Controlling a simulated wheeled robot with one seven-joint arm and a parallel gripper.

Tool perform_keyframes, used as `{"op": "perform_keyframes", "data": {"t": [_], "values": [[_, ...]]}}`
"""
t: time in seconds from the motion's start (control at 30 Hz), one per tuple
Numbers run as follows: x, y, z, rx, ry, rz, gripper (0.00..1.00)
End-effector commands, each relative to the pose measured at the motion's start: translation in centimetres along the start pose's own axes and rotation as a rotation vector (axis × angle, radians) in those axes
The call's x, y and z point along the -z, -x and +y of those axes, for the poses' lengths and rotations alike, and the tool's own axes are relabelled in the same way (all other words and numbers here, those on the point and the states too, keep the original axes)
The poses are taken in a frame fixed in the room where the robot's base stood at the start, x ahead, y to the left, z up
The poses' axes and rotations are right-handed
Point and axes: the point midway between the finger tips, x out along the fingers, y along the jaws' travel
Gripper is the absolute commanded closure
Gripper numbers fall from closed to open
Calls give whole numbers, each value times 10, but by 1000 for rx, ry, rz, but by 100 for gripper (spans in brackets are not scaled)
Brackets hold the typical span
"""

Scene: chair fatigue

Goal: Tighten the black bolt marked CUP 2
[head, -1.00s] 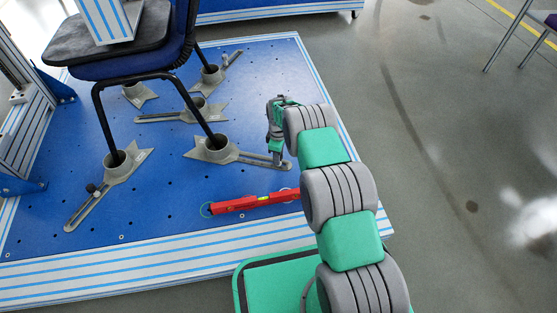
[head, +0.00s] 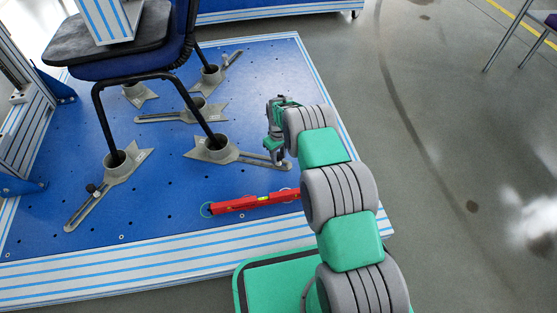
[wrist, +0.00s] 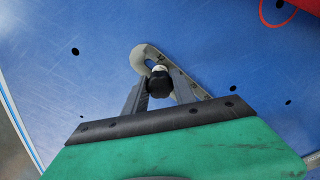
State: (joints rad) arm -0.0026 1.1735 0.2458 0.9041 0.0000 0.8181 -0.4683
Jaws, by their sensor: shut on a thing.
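My gripper (head: 275,157) is lowered at the outer end of the slotted grey arm of the near-right cup (head: 214,149), which holds a black chair leg. In the wrist view, my gripper (wrist: 160,88) is shut on a black bolt (wrist: 159,84) with its two fingers on either side of the knob. The bolt stands in the slot of the grey arm (wrist: 146,55). A pale part shows at the bolt's top edge. No CUP 2 marking is readable. In the head view my gripper hides the bolt.
A red level (head: 250,202) lies on the blue perforated platform (head: 160,220) near my arm. Another cup (head: 122,167) with a black knob (head: 91,188) stands at left. The chair seat (head: 130,65) overhangs the cups.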

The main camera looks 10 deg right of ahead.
Motion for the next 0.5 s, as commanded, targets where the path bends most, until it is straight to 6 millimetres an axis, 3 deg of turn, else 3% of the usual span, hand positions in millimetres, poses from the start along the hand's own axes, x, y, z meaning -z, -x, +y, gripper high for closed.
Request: {"op": "perform_keyframes", "data": {"t": [0.2,0.5], "values": [[0,0,0,0,-287,0,100],[0,0,0,0,-332,0,100]]}}
